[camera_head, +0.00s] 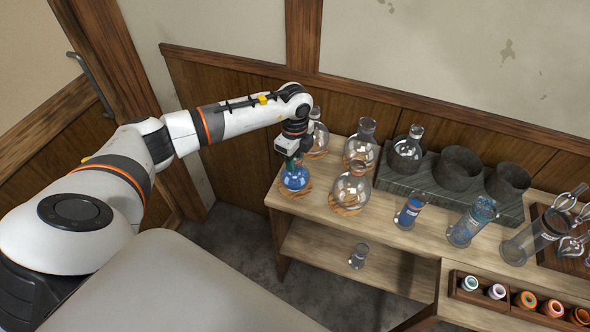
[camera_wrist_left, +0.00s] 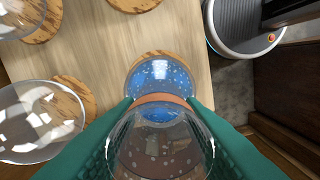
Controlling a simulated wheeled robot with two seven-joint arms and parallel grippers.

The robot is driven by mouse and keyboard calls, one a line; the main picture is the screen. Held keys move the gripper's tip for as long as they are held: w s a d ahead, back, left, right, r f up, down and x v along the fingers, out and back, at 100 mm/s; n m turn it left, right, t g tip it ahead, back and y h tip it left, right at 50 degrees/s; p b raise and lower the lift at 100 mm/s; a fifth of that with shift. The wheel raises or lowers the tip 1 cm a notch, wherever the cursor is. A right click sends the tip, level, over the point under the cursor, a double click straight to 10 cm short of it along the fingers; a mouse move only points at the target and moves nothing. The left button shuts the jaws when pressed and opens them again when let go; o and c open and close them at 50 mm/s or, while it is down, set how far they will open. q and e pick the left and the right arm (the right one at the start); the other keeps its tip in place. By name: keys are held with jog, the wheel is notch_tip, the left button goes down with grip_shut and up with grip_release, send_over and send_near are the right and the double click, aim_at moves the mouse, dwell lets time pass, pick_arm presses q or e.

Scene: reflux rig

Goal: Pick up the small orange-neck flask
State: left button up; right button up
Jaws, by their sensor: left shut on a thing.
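The small orange-neck flask (camera_head: 295,178) holds blue liquid and is at the left end of the wooden bench, over a cork ring (camera_head: 287,193). My left gripper (camera_head: 294,159) points down from above and is shut on the flask's neck. In the left wrist view the green fingers lie on both sides of the neck, with the orange band (camera_wrist_left: 160,98) between them and the blue liquid (camera_wrist_left: 158,77) beyond. The flask looks upright. I cannot tell whether its base touches the ring. My right gripper is not in view.
Clear round flasks on cork rings stand close by: one to the right (camera_head: 352,188), others behind (camera_head: 360,148) (camera_head: 318,140). A small beaker (camera_head: 358,257) is on the lower shelf.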

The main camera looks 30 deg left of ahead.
pick_arm(q)
jog(key=shift+r, duration=0.15)
notch_tip(320, 180, up, 10)
jog(key=b, duration=0.2)
jog(key=shift+f, duration=0.2)
dwell(0.7)
jog(key=shift+r, duration=0.1)
dwell(0.4)
